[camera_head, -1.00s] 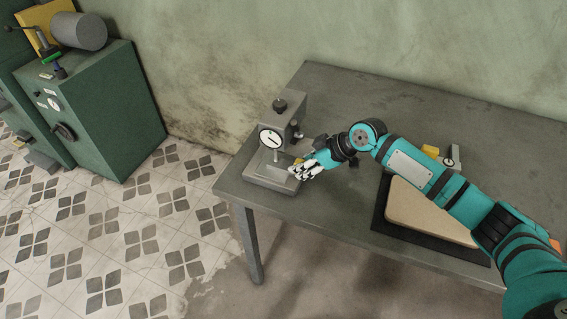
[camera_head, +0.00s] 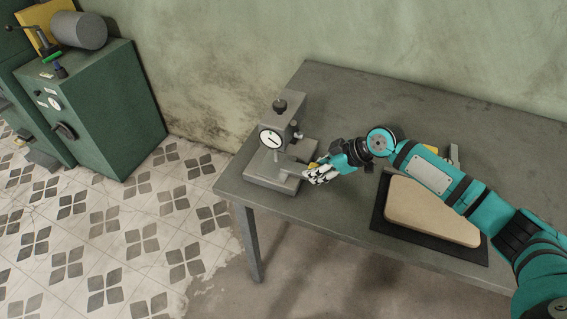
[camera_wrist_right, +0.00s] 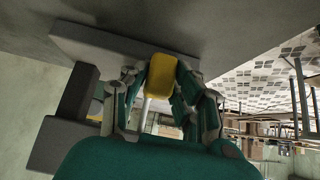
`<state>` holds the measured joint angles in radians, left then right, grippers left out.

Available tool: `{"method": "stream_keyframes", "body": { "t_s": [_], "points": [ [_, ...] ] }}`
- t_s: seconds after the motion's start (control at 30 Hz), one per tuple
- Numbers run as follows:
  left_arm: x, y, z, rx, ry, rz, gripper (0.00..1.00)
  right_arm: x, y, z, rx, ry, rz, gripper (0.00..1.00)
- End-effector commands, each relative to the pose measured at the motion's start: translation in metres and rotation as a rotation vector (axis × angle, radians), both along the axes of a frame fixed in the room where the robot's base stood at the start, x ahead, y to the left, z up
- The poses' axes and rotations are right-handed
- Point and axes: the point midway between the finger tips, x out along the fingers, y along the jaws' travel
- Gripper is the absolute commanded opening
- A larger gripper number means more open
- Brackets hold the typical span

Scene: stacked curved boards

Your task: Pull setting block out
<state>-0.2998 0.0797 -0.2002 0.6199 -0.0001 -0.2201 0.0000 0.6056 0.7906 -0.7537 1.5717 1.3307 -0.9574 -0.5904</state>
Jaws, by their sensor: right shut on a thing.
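The dial gauge stand (camera_head: 277,140) stands at the table's left corner, with a round white dial above a grey base. The setting block shows as a grey bar (camera_head: 291,168) over the right part of that base, below the dial, with a yellow end (camera_head: 313,165) at my fingers. My right gripper (camera_head: 316,174) is shut on this yellow end, just right of the stand. In the right wrist view, the yellow end (camera_wrist_right: 162,74) sits between the fingers of my right gripper (camera_wrist_right: 160,88). Whether the bar touches the base is unclear. My left gripper is out of view.
A black tray (camera_head: 378,222) with a tan curved board (camera_head: 430,212) lies on the grey table (camera_head: 345,100) under my right arm. A small grey and yellow item (camera_head: 453,156) is behind the arm. Green cabinets (camera_head: 105,110) stand left, off the table.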

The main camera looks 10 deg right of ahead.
Motion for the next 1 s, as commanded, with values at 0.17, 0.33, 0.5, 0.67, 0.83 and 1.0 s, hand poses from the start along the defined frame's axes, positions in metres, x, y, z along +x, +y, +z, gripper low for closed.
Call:
{"method": "stream_keyframes", "body": {
  "t_s": [0.17, 0.33, 0.5, 0.67, 0.83, 1.0],
  "points": [
    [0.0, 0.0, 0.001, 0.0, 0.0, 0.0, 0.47, -0.005, -0.006, -0.001, -0.001, 0.002, 0.001, 0.0],
    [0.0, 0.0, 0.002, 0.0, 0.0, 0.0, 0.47, -0.009, -0.012, -0.001, -0.002, 0.001, 0.0, 0.0],
    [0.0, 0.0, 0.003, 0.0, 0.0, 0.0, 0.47, -0.012, -0.018, -0.001, -0.001, 0.002, 0.0, 0.0],
    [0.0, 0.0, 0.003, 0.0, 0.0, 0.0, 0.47, -0.016, -0.023, -0.001, -0.002, 0.002, 0.0, 0.0],
    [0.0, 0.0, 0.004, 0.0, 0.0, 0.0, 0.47, -0.019, -0.028, 0.0, -0.001, 0.0, 0.001, 0.0],
    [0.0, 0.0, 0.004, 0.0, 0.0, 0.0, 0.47, -0.023, -0.034, 0.0, 0.0, 0.001, -0.001, 0.0]
  ]
}}
